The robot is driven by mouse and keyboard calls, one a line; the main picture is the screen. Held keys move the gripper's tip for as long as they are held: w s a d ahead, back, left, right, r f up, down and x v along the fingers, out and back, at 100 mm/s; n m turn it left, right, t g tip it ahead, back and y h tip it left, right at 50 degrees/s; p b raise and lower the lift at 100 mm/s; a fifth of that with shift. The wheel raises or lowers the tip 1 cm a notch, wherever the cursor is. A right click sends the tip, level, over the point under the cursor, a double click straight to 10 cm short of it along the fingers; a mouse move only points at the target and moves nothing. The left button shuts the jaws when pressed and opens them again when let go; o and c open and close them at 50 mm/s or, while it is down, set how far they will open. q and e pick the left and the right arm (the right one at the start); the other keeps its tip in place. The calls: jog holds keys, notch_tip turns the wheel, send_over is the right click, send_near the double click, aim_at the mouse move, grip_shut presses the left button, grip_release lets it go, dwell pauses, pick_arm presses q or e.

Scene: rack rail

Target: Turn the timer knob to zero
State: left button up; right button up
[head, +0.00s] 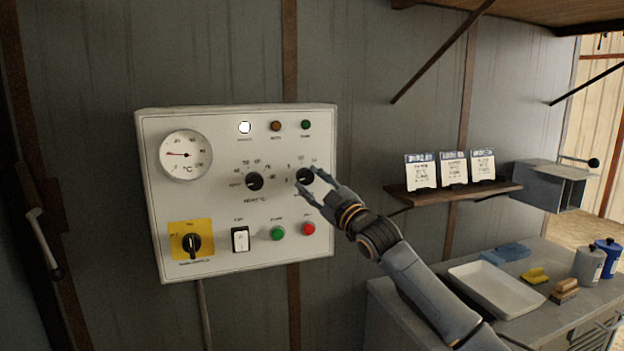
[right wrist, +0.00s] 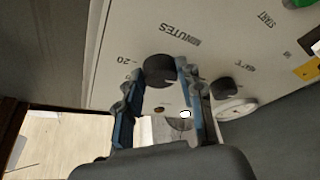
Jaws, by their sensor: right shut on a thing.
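The timer knob (head: 304,175) is a black round knob on the right half of the white control panel (head: 210,120). In the right wrist view the knob (right wrist: 160,69) sits between my fingertips, with the printed words "MINUTES" and "20" near it. My right gripper (head: 309,180) reaches in from the lower right and is shut on this knob; it also shows in the right wrist view (right wrist: 160,78). The knob's pointer mark and part of its scale are hidden or too small to read. My left gripper is not in view.
The panel also has a heat knob (head: 255,181), a gauge (head: 185,155), a yellow-backed switch (head: 191,240), a white rocker switch (head: 240,239), and green (head: 278,233) and red (head: 308,228) buttons. A shelf (head: 455,195) and counter with a tray (head: 497,290) stand right.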

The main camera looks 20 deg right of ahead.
dwell(0.3)
jog(key=o, duration=1.2)
jog(key=shift+c, duration=0.2)
jog(key=shift+s, duration=0.1)
jog(key=v, duration=1.2)
